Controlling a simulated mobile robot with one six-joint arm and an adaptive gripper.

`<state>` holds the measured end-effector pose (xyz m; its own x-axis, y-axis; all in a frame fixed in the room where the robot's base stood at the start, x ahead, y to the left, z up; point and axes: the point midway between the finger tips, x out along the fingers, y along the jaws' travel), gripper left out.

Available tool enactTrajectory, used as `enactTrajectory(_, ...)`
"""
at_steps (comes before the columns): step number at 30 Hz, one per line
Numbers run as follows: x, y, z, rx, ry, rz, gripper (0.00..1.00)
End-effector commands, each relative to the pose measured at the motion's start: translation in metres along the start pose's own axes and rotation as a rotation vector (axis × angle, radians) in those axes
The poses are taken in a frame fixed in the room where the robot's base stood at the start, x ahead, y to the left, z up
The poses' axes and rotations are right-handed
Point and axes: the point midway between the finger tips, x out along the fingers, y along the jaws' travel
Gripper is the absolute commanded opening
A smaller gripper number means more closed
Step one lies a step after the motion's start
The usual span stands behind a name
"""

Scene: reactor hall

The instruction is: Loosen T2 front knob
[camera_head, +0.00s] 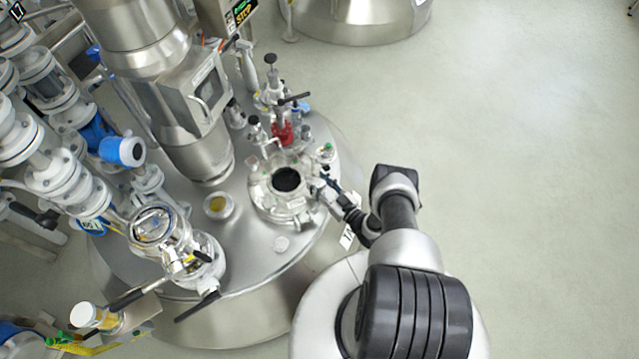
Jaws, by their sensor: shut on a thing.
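The steel reactor vessel (265,262) has a domed top with a round hatch (262,196) on it. The hatch has a dark round opening and clamp fittings around its rim. My gripper (319,183) reaches in from the right and is at the right side of the hatch rim. Its jaws are shut on a small knob there, mostly hidden by the fingers. I cannot read from this view which knob it is. A small fitting with a green top (327,151) stands just behind the gripper. A white tag (347,237) hangs at the vessel's right edge, partly hidden.
A red valve fitting (283,133) with a black handle stands behind the hatch. A thick steel column (185,110) and flanged pipes (60,170) crowd the left. A sight-glass fitting (155,225) stands front left. The floor (530,150) at the right is clear.

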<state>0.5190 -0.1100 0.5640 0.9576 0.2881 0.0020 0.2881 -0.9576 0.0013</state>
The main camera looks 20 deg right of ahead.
Motion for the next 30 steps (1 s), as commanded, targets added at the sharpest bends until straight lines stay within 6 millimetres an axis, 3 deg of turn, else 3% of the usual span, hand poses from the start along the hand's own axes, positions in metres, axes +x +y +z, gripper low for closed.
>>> enactTrajectory(19,0.0013,0.0012,0.0008,-0.002,-0.003,-0.049,0.17)
enactTrajectory(20,0.0013,0.0012,0.0008,-0.002,-0.003,-0.049,0.42)
enactTrajectory(30,0.0007,0.0002,0.0007,0.000,-0.002,-0.050,0.62)
